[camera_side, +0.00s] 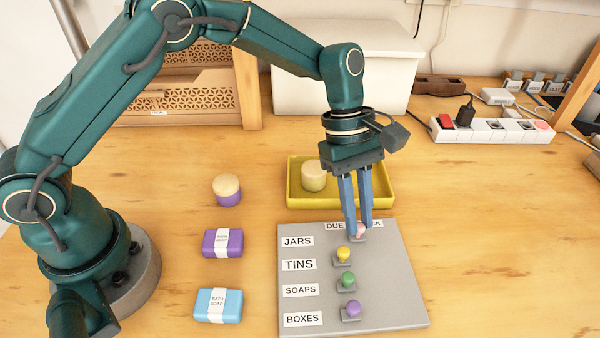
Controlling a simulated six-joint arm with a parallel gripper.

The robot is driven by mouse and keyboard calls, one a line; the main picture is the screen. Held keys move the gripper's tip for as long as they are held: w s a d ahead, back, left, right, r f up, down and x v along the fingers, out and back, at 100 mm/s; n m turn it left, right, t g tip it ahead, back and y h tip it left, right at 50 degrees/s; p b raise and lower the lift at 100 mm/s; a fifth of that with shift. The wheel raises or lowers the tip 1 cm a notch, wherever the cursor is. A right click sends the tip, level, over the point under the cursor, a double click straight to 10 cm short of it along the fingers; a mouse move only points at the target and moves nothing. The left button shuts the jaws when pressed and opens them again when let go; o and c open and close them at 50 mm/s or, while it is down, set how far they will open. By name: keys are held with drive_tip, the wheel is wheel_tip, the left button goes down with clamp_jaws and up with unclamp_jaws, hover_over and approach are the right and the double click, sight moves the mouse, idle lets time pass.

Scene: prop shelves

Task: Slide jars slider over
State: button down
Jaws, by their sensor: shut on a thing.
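A grey board (405,295) lies on the table with rows labelled JARS, TINS, SOAPS and BOXES. The JARS slider has a pink knob (361,231) at the end of its row, a little right of the knob below it. My gripper (358,234) points down at the JARS row, shut on this slider, and its fingers partly cover the knob. The TINS slider has a yellow knob (343,254), the SOAPS slider a green knob (348,279) and the BOXES slider a purple knob (353,308). The heading above the rows is partly hidden behind my fingers.
A yellow tray (296,201) holding a cream jar (313,176) sits just behind the board. Left of the board are a purple-and-cream jar (227,190), a purple soap (222,243) and a blue soap (218,306). A power strip (490,131) lies back right. The table right of the board is clear.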

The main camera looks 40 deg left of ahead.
sight(382, 242)
drive_tip(key=shift+w+d, duration=1.1)
drive_tip(key=shift+w, duration=0.15)
drive_tip(key=c, duration=0.8)
unclamp_jaws()
drive_tip(key=shift+o, duration=0.2)
drive_tip(key=shift+r, duration=0.1)
drive_tip(key=shift+v, duration=2.5)
